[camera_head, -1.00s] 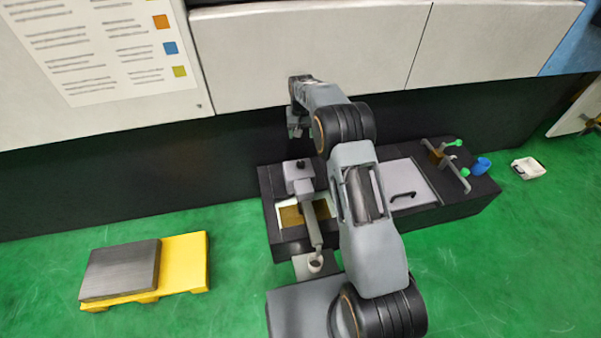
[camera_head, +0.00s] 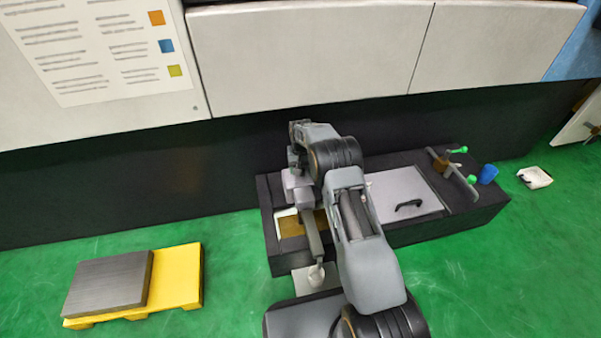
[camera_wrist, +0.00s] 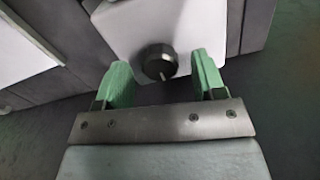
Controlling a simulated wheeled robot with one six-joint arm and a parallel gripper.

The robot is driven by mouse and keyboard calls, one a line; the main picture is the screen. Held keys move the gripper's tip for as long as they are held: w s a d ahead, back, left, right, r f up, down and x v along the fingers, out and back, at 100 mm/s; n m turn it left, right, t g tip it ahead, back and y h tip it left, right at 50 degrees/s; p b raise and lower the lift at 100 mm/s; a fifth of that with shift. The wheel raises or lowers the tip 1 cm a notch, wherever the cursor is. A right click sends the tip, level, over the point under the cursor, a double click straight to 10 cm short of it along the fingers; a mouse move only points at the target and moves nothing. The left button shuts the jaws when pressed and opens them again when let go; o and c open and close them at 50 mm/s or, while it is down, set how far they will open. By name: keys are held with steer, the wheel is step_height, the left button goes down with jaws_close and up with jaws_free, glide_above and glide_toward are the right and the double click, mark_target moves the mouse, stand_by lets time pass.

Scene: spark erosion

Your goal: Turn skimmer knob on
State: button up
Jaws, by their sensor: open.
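The skimmer knob (camera_wrist: 157,62) is a round black knob with a white pointer line. It sits on the light grey skimmer housing (camera_wrist: 190,22), which also shows in the head view (camera_head: 297,190) on the black tank. My gripper (camera_wrist: 163,85) has green fingers, open on the left and right of the knob. A gap shows on each side, wider on the right, and the knob lies slightly beyond the fingertips. The pointer line points toward the gripper's palm. In the head view my arm hides the knob.
The black tank (camera_head: 440,224) carries a grey lid (camera_head: 385,187) with a black handle, and a clamp with green knobs (camera_head: 461,150). A blue cup (camera_head: 488,174) stands to the right. A yellow pallet (camera_head: 178,275) bears a dark block on the left. The machine's dark wall (camera_head: 120,170) rises behind.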

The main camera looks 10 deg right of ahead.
steer(key=shift+f, duration=0.4)
steer(key=shift+c, duration=0.4)
steer(key=c, duration=0.8)
steer(key=shift+c, duration=0.2)
